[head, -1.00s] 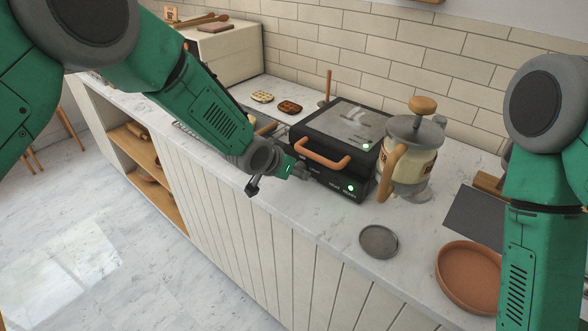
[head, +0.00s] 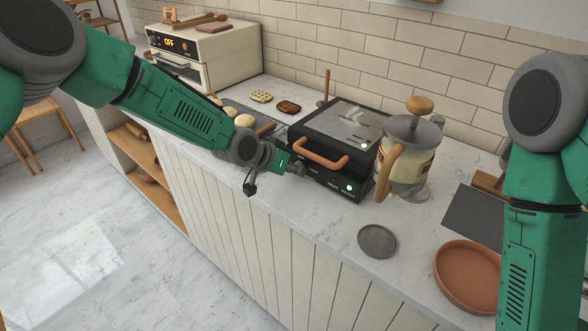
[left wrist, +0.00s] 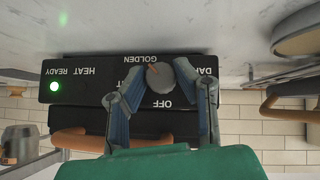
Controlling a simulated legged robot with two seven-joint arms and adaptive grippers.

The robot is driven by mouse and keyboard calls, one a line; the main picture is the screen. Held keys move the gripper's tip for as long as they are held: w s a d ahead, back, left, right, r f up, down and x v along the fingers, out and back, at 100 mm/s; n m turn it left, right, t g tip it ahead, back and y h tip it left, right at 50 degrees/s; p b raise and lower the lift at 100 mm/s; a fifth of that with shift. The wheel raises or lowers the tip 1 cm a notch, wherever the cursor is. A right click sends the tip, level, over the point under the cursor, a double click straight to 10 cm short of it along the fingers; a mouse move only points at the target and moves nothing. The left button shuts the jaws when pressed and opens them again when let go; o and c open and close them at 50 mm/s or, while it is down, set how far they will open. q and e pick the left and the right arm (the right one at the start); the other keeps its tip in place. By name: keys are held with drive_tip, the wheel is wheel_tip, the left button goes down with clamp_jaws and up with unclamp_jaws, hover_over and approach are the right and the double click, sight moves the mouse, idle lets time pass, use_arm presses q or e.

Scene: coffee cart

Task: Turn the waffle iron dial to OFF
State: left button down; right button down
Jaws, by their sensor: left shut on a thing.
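The black waffle iron (head: 335,135) with a copper-coloured handle stands closed on the counter. Its grey round dial (left wrist: 160,77) shows on the front panel in the left wrist view, upside down, with GOLDEN, OFF and part of DARK lettered around it. The dial's small red mark lies on the side toward GOLDEN, away from OFF. My left gripper (head: 299,169) is at the iron's front left; in the left wrist view its two fingers (left wrist: 160,88) are shut on the dial from both sides. In the head view the gripper hides the dial. My right gripper is out of view.
A glass coffee press (head: 409,160) stands close to the iron's right. A grey disc (head: 377,241) and terracotta dish (head: 468,276) lie right of it. Green ready lights (head: 349,188) glow. Waffles (head: 288,106) lie behind; a cream oven (head: 205,55) reads OFF.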

use_arm(q)
drive_tip(key=n+h+b, duration=0.1)
drive_tip(key=b, duration=0.2)
drive_tip(key=g+h+b, duration=0.1)
drive_tip(key=b, duration=0.2)
drive_tip(key=shift+w+a+f+n+g+h, duration=0.1)
drive_tip(key=shift+a+f+n+g+h, duration=0.1)
drive_tip(key=shift+f+n+g+h, duration=0.15)
drive_tip(key=shift+r+n+h+b, duration=0.2)
drive_tip(key=shift+n+h+b, duration=0.05)
drive_tip(key=shift+b, duration=0.5)
drive_tip(key=c, duration=1.3)
unclamp_jaws()
drive_tip(key=shift+a+g, duration=0.1)
drive_tip(key=shift+g, duration=0.15)
drive_tip(key=shift+a+r, duration=0.15)
drive_tip(key=shift+r, duration=0.05)
drive_tip(key=v, duration=1.1)
drive_tip(key=shift+a, duration=0.25)
